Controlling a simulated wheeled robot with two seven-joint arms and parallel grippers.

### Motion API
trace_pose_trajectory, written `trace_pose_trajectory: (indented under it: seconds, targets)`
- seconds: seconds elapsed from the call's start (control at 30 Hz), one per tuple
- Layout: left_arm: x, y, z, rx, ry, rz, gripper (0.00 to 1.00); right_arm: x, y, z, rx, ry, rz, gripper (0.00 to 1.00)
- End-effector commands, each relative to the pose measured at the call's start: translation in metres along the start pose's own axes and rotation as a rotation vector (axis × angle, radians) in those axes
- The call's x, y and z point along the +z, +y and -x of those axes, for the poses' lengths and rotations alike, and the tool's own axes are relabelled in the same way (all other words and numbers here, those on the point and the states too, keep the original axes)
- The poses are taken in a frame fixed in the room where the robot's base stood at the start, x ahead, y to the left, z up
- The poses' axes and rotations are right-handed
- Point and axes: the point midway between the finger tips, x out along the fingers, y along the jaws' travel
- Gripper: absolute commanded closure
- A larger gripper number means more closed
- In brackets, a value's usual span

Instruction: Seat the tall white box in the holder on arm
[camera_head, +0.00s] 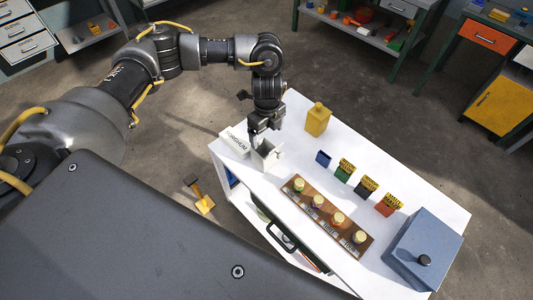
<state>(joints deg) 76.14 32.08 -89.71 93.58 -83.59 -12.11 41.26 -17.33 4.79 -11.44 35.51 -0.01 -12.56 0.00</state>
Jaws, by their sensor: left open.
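A white box (267,157) with an open-looking top stands at the left part of the white table. My left gripper (258,140) points down from above at its upper left edge, with its jaws open. I cannot tell whether the fingers touch the box. Another white box with dark lettering (235,143) sits just left of the gripper, at the table's left edge. I cannot make out for certain which of these is the tall white box, nor a holder on an arm. My right gripper is not in view.
The white table (345,143) bears a yellow bottle (317,120), a wooden rack with several capped jars (327,219), small coloured holders with yellow labels (366,187) and a blue-grey box (422,250). A yellow object (204,205) lies on the floor. Workbenches stand behind.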

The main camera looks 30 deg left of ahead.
Motion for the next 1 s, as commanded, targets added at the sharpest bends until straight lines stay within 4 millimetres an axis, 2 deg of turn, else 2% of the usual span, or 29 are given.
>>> trace_pose_trajectory:
  seconds: [0.13, 0.43, 0.73, 1.0]
  targets:
    - [0.004, 0.004, -0.006, 0.004, -0.002, 0.009, 0.11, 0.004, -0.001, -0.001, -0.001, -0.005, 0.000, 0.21]
    - [0.004, 0.004, -0.050, 0.001, 0.001, 0.011, 0.11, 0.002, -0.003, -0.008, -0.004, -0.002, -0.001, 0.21]
    - [0.004, 0.002, -0.061, 0.001, 0.000, 0.007, 0.11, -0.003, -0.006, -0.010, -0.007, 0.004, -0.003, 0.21]
    - [0.008, 0.001, -0.101, 0.002, 0.002, 0.007, 0.11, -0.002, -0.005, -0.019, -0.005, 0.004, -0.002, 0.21]
